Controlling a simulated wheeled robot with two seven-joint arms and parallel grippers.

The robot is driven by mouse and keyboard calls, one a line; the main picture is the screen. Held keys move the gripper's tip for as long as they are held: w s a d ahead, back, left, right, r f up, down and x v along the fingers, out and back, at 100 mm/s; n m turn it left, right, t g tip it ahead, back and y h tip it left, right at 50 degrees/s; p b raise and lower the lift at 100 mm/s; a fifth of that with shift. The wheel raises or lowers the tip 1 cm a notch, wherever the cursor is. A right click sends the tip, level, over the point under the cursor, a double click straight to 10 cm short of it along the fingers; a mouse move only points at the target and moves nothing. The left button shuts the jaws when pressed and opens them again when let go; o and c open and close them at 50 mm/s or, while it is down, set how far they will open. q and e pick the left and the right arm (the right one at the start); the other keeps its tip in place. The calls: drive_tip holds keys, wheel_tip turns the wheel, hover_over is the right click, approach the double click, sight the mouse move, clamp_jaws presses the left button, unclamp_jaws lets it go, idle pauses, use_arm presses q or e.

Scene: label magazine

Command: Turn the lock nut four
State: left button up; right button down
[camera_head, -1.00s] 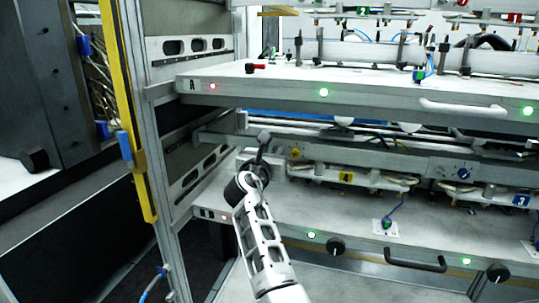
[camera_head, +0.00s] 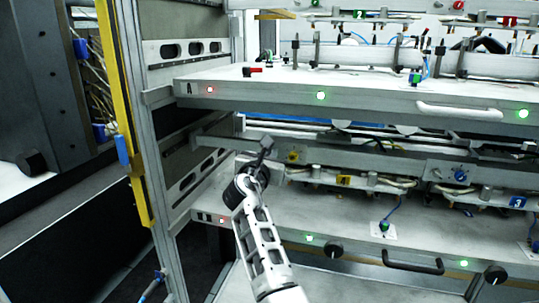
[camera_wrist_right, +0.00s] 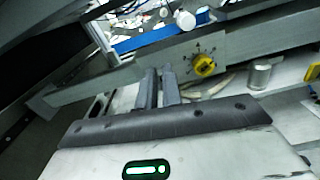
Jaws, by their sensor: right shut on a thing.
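The yellow lock nut (camera_head: 293,156) sits on the grey front plate of the middle shelf, up and left of the yellow plate marked 4 (camera_head: 343,181). In the right wrist view the yellow nut (camera_wrist_right: 204,65) has marks around it and lies right of and beyond my fingertips, apart from them. My right gripper (camera_head: 266,145) is just left of the nut in the head view. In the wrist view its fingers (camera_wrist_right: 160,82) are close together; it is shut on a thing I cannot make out. My left gripper is not in view.
The shelf above, marked A (camera_head: 300,97), overhangs the nut. A blue nut (camera_head: 460,174) is farther right on the same level, with a blue plate marked 3 (camera_head: 518,202). Rack posts stand at left. A black handle (camera_head: 413,262) and dark knob (camera_head: 334,249) are on the lower shelf front.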

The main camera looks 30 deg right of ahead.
use_arm(q)
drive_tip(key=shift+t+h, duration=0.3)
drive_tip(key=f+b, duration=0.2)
drive_tip(key=b, duration=0.3)
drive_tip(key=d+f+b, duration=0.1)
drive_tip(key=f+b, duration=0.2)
drive_tip(key=b, duration=0.2)
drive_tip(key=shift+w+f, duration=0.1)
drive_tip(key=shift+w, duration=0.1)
use_arm(e)
drive_tip(key=m, duration=0.7)
drive_tip(key=f+m, duration=0.1)
drive_tip(key=m, duration=0.7)
drive_tip(key=f+m, duration=0.1)
drive_tip(key=m, duration=0.7)
drive_tip(key=shift+s+d, duration=0.25)
drive_tip(key=shift+s, duration=0.1)
